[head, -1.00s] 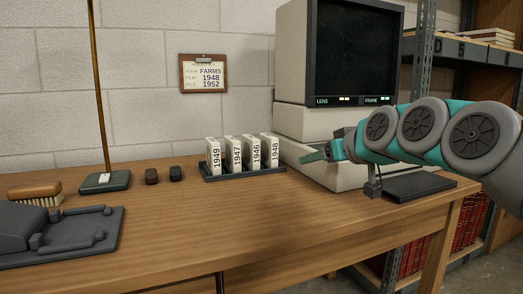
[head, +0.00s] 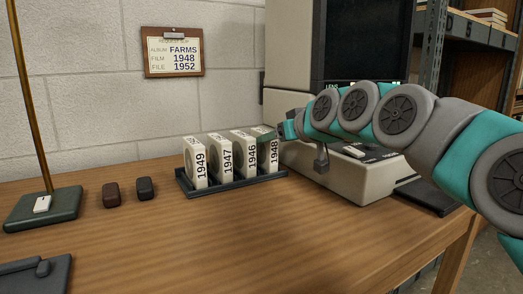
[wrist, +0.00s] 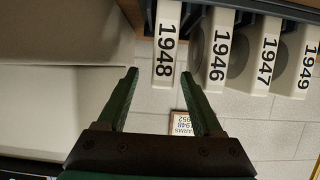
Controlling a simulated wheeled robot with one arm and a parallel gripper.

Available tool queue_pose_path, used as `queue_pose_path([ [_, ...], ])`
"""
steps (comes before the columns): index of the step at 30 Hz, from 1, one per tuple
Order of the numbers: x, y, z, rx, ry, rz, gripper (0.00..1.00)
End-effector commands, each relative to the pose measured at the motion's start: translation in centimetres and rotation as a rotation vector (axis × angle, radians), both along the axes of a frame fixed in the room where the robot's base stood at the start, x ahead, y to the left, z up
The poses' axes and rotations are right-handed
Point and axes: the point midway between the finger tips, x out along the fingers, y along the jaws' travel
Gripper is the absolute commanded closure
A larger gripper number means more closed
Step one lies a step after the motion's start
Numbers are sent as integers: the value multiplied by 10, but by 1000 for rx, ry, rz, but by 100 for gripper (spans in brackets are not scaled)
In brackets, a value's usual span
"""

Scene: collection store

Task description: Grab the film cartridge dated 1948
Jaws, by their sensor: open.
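The film cartridge dated 1948 (head: 273,155) is a white upright box with black digits, at the right end of a row in a dark rack (head: 235,184). Cartridges 1946 (head: 250,160), 1947 (head: 227,163) and 1949 (head: 200,168) stand to its left. My gripper (head: 266,135) is at the top of the 1948 cartridge in the head view. In the wrist view my gripper (wrist: 168,95) is open, and the 1948 cartridge (wrist: 167,45) shows between and beyond its green fingers. Nothing is held. Whether a finger touches the cartridge I cannot tell.
A film reader (head: 345,170) with a dark screen stands close to the right of the rack. A clipboard (head: 172,52) on the wall reads Farms, 1948, 1952. Two small dark blocks (head: 127,190) and a lamp base (head: 43,208) lie left.

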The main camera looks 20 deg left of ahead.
Motion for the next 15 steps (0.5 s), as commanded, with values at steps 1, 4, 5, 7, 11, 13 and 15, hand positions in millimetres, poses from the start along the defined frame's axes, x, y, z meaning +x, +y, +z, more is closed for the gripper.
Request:
queue_pose_path([
  [1, 2, 3, -1, 0, 0, 0, 32],
  [4, 5, 7, -3, 1, -1, 0, 32],
  [5, 6, 9, -4, 1, -1, 0, 32],
  [7, 11, 16, -8, 1, -1, 0, 32],
  [11, 21, 30, -17, -1, 1, 0, 32],
  [13, 26, 36, -20, -1, 0, 1, 32],
  [15, 28, 39, -21, 0, 0, 1, 32],
])
